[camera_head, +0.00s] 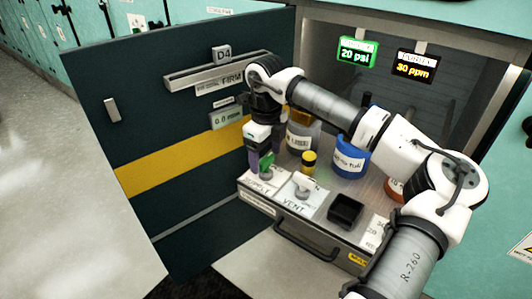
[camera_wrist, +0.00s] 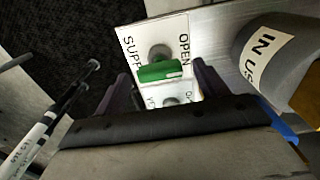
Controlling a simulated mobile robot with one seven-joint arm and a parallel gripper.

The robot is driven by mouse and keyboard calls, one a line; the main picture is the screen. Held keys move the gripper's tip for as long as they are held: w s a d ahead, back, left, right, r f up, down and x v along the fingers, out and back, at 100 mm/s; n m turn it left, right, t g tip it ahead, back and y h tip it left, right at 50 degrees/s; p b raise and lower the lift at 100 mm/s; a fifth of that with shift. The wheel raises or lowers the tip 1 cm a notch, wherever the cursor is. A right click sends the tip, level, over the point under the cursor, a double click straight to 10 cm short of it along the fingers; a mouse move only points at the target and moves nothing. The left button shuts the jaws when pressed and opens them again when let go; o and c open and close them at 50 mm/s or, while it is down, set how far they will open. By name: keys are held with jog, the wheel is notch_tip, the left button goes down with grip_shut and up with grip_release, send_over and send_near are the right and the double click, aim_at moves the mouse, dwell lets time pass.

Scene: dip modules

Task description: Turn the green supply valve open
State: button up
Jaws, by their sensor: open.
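The green supply valve handle (camera_wrist: 160,72) sits on a round grey stem on a white plate (camera_wrist: 135,38) marked "SUPP" and "OPEN" in the wrist view. In the head view the green handle (camera_head: 267,160) is partly hidden by my gripper (camera_head: 261,165), which points down at the front left corner of the drawer unit. My gripper (camera_wrist: 164,86) is open, with one dark finger on each side of the handle in the wrist view. Gaps show between the handle and both fingers. I cannot tell how deep the fingers reach.
The vent valve (camera_head: 303,184) is right of the supply plate. An open dark door (camera_head: 190,150) is close on the left. Displays read 20 psi (camera_head: 357,53) and 30 ppm (camera_head: 415,66).

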aim_at(266, 158)
notch_tip(266, 158, up, 14)
jog(key=shift+p, duration=0.45)
jog(key=shift+f, duration=0.15)
